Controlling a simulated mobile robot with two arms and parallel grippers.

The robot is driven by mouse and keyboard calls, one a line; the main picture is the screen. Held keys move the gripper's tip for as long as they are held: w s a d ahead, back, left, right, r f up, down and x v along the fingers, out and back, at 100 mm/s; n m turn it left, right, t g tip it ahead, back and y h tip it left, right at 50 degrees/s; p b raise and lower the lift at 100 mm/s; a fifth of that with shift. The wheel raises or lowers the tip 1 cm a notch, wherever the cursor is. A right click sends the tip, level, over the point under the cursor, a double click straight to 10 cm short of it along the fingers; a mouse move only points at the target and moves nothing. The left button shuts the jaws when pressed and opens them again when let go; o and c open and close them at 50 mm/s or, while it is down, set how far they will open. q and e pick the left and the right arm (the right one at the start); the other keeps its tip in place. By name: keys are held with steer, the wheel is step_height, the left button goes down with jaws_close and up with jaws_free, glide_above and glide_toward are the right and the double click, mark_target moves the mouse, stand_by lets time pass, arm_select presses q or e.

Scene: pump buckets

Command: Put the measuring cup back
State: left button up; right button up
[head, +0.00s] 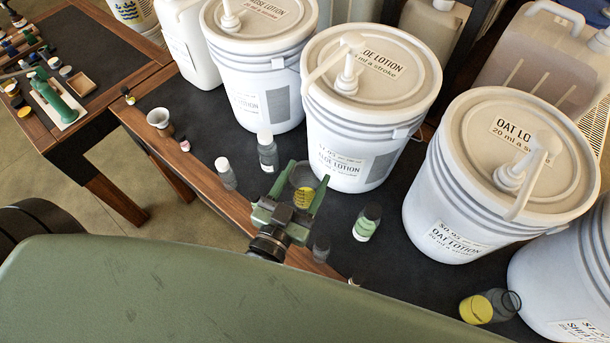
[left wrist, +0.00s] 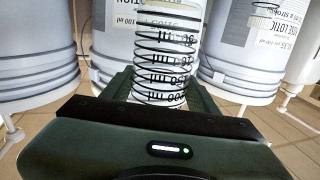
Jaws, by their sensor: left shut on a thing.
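The measuring cup (head: 304,181) is clear with dark graduation rings and numerals, and some yellow shows in its lower part in the head view. My left gripper (head: 299,183) is shut on it, one green finger on each side, over the front edge of the dark-topped table. In the left wrist view the cup (left wrist: 165,60) stands up between the fingers, its base hidden by the gripper body. The aloe lotion bucket (head: 325,135) with a white pump is just behind it. My right gripper is not in view.
More white pump buckets stand along the back, including the oat lotion bucket (head: 440,215). Small bottles (head: 267,150) and a green-filled bottle (head: 366,222) stand near the gripper. A clear jar with yellow (head: 478,308) lies at the right. A beige cup (head: 160,121) stands at the left.

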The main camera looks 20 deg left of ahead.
mark_target(303, 170)
arm_select(q)
step_height(303, 170, up, 4)
steer(key=p, duration=0.3)
steer(key=shift+r, duration=0.15)
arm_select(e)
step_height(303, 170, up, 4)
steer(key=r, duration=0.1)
arm_select(q)
steer(key=shift+a+f+b, duration=0.2)
steer(key=shift+b, duration=0.2)
steer(key=s+a+r+n+y+b, duration=0.1)
steer(key=a+b, duration=0.5)
steer(key=b, duration=0.1)
steer(key=shift+s+a+r+y, duration=0.2)
steer(key=shift+s+r+y, duration=0.1)
steer(key=shift+s, duration=0.1)
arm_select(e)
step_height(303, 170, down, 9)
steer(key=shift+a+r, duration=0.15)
